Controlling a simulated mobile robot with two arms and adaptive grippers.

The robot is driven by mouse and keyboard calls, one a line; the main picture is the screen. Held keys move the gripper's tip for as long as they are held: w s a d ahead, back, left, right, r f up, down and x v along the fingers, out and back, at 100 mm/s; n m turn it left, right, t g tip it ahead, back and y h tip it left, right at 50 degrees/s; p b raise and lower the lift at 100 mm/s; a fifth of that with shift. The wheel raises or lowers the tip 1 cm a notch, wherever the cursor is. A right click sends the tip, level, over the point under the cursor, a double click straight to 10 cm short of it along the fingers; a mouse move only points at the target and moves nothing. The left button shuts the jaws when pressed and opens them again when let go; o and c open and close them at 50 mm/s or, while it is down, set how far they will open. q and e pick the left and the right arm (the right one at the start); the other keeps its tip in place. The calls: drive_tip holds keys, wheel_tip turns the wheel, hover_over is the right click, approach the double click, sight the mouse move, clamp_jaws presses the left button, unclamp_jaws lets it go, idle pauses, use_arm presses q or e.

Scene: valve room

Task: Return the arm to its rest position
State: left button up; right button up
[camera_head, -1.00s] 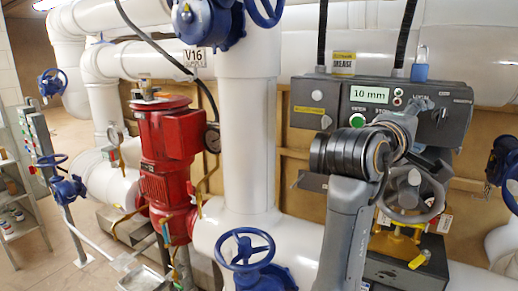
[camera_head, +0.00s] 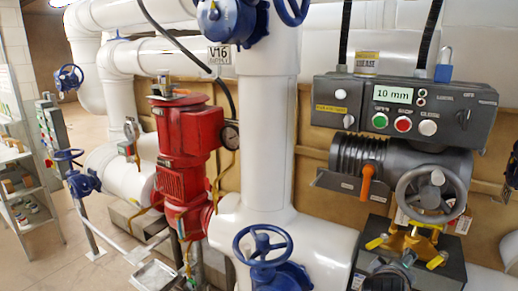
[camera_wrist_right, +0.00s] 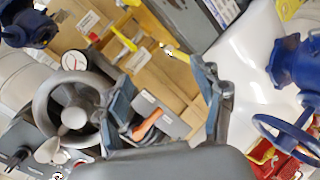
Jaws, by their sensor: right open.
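My right gripper (camera_wrist_right: 165,85) shows in the right wrist view with its two fingers spread apart and nothing between them. Behind the fingers, an orange lever (camera_wrist_right: 147,125) and a grey handwheel (camera_wrist_right: 74,115) show in the same view. In the head view my right arm no longer covers the valve actuator; a dark rounded part at the bottom edge below it may be mine, but I cannot tell. My left gripper is not in view.
The valve actuator's control box (camera_head: 455,110) reads 10 mm, above a grey handwheel (camera_head: 433,193) and orange lever (camera_head: 367,181). A blue handwheel (camera_head: 262,246), red pump (camera_head: 187,150) and white vertical pipe (camera_head: 267,130) stand left. Floor shows at the far left.

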drive_tip(key=s+a+f+m+g+y, duration=0.1)
drive_tip(key=s+a+f+y, duration=0.1)
drive_tip(key=s+f, duration=0.45)
drive_tip(key=s+a+f+m+g+y, duration=0.1)
drive_tip(key=s+a+f+y, duration=0.1)
drive_tip(key=s+f, duration=0.45)
drive_tip(key=s+a+f+m+g+y, duration=0.1)
drive_tip(key=s+a+f+g+y, duration=0.15)
drive_tip(key=s+f, duration=0.4)
drive_tip(key=s+a+f+m+g+y, duration=0.1)
drive_tip(key=s+a+f+g, duration=0.15)
drive_tip(key=s, duration=0.65)
wheel_tip(320, 180, down, 32)
drive_tip(key=s+b, duration=0.2)
drive_tip(key=b, duration=0.2)
use_arm(q)
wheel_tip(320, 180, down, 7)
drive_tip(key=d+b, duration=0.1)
drive_tip(key=b, duration=0.2)
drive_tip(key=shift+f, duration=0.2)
use_arm(e)
drive_tip(key=s+d+f+g, duration=0.2)
drive_tip(key=s+f, duration=1.4)
drive_tip(key=f, duration=0.2)
drive_tip(key=shift+f+n, duration=0.25)
drive_tip(key=shift+n, duration=0.05)
